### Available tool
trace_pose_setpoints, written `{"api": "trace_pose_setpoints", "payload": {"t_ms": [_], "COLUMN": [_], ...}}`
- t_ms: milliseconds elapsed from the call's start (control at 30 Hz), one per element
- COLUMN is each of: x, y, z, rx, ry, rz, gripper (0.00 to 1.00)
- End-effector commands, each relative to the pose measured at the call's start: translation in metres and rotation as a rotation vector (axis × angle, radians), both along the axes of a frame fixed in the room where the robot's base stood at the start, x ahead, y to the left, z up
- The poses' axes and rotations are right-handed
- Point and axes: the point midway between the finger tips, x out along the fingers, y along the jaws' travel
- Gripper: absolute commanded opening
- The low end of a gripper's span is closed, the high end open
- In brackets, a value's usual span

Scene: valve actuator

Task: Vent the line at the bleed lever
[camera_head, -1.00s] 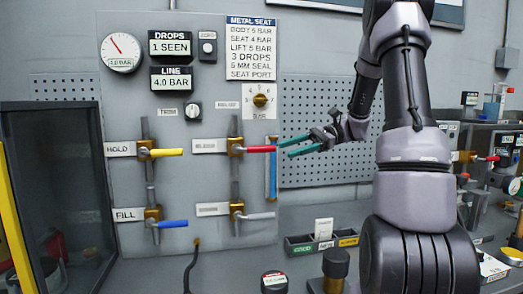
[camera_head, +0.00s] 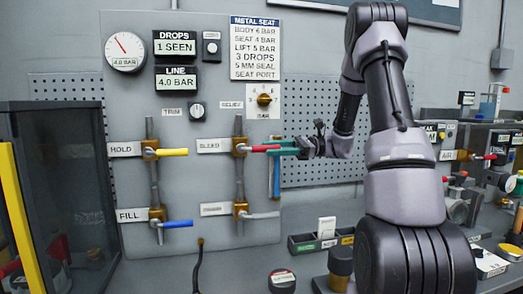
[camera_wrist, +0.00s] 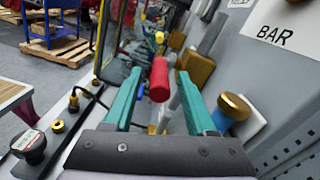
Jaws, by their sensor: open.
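The bleed lever has a red handle (camera_head: 259,148) that points right from a brass valve on the grey panel, beside the BLEED label (camera_head: 214,145). In the wrist view the red handle (camera_wrist: 159,80) stands between the two teal fingers, with gaps on both sides. My gripper (camera_head: 274,148) is open around the handle's outer end. It also shows in the wrist view (camera_wrist: 160,95). The line gauge (camera_head: 125,52) and the LINE display (camera_head: 176,78) read 4.0 BAR. The DROPS display (camera_head: 176,45) reads 1 SEEN.
A yellow HOLD lever (camera_head: 173,152), a blue FILL lever (camera_head: 177,224) and a grey lever (camera_head: 262,215) sit nearby. A brass knob (camera_wrist: 235,106) is close to my right finger in the wrist view. A blue vertical tube (camera_head: 275,180) stands below my gripper.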

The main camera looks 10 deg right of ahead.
Motion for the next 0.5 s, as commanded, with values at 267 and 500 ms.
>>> {"api": "trace_pose_setpoints", "payload": {"t_ms": [267, 500], "x": [0.000, 0.000], "y": [0.034, 0.037], "z": [0.000, 0.000], "rx": [-0.001, -0.001], "ry": [0.000, 0.000], "rz": [0.001, 0.000], "gripper": [0.56, 0.56]}}
